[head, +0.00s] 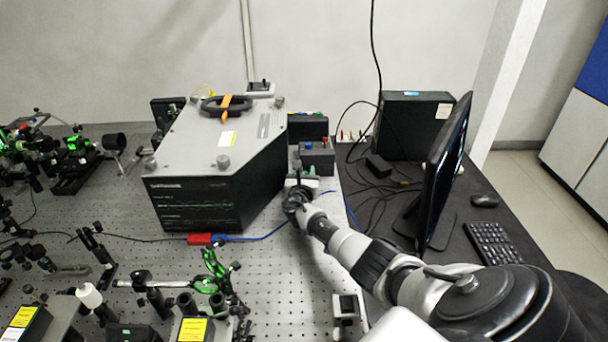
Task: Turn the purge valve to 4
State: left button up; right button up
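My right arm reaches in from the lower right. Its gripper (297,190) is at the right side of the large grey-topped spectrometer box (215,140), near the right edge of the perforated bench. The fingers are small and dark here, and I cannot tell whether they are open or shut, or whether they touch anything. I cannot make out the purge valve or its numbers clearly; the gripper may cover it. Just behind the gripper is a small dark box with red and blue knobs (317,155). My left gripper is not in view.
A monitor (447,170), keyboard (493,243) and mouse (484,201) are on the dark desk at the right, with loose cables and a black case (412,125) behind. Optics with green parts (218,268) crowd the bench's left and front. A red connector (200,239) lies before the spectrometer.

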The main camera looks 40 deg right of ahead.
jog(key=shift+o, duration=0.3)
jog(key=shift+a+f, duration=0.1)
jog(key=shift+s+a, duration=0.2)
jog(key=shift+p+v, duration=0.65)
jog(key=shift+v, duration=2.8)
